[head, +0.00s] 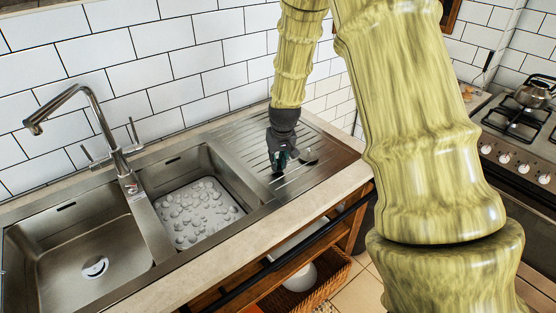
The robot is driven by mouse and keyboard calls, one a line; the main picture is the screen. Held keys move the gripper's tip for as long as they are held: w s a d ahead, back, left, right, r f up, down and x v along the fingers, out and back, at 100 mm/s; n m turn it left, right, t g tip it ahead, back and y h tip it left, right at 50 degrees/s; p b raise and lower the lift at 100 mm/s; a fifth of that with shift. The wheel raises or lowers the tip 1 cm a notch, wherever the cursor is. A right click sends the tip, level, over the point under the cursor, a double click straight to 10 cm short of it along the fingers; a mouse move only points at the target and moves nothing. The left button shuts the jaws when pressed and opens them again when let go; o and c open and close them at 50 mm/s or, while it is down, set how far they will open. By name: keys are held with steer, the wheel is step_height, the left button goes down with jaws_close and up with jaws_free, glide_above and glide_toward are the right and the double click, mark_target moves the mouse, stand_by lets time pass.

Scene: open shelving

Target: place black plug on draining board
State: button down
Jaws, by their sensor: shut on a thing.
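My gripper (281,166), dark with a greenish finger part, points down over the draining board. It is shut on a small dark thing, taken as the black plug, mostly hidden by the fingers; its outline is not clear. The draining board (237,142) is ribbed steel, to the right of the sink bowls. A small dark and shiny round shape (309,156) shows just right of the fingers; I cannot tell whether it is part of the board or a separate thing. I cannot tell whether the fingertips touch the board.
The right sink bowl (232,204) has a pebble-patterned floor; the left bowl (60,262) has a white drain. A tall chrome tap (82,100) stands behind them. A tiled wall rises behind the board. A stove (510,160) with a kettle (537,92) is at the right.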

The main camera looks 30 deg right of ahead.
steer(key=shift+f, duration=0.4)
steer(key=c, duration=1.4)
jaws_free()
steer(key=shift+f, duration=0.1)
steer(key=shift+b+v, duration=0.75)
steer(key=shift+v, duration=5.4)
